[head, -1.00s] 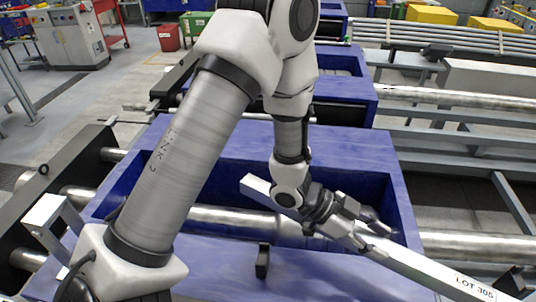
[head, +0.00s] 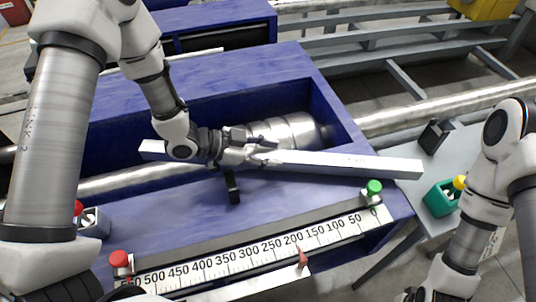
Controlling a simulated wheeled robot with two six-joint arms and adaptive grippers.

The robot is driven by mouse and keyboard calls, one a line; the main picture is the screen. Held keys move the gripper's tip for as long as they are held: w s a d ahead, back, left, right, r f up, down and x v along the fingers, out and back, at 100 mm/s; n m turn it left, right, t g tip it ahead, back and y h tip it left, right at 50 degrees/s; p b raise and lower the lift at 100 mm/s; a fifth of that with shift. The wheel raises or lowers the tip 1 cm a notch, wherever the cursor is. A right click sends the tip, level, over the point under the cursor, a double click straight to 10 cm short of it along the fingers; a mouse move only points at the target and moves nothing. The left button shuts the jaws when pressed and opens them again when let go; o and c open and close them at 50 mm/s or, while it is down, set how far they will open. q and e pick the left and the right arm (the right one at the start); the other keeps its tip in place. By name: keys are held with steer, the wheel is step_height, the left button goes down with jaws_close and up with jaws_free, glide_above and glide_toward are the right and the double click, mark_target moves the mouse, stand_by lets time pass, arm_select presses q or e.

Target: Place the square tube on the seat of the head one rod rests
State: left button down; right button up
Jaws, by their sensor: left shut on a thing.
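The square tube (head: 340,163) is a long pale bar lying nearly level across the picture, over the open bay of the blue head (head: 330,100). My left gripper (head: 262,152) is shut on it near its middle. The tube's left end sticks out behind my wrist and its right end reaches past the blue head's right edge. A small black rest (head: 232,186) stands on the blue front ledge, just below the tube; I cannot tell the gap. Another black rest (head: 434,136) stands on a grey surface at right, beyond the tube's right end. My right arm is at right; its gripper is out of view.
A white measuring scale (head: 250,255) runs along the front with a red knob (head: 120,259), a green knob (head: 374,187) and a red pointer (head: 302,258). A round steel rod (head: 420,114) runs behind the tube.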

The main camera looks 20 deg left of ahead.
arm_select(q)
steer(key=shift+w+d+f, duration=0.15)
steer(key=shift+w+f, duration=0.1)
steer(key=shift+f, duration=0.35)
steer(key=shift+s, duration=0.1)
steer(key=c, duration=0.6)
jaws_free()
steer(key=shift+f, duration=0.1)
steer(key=shift+o, duration=0.2)
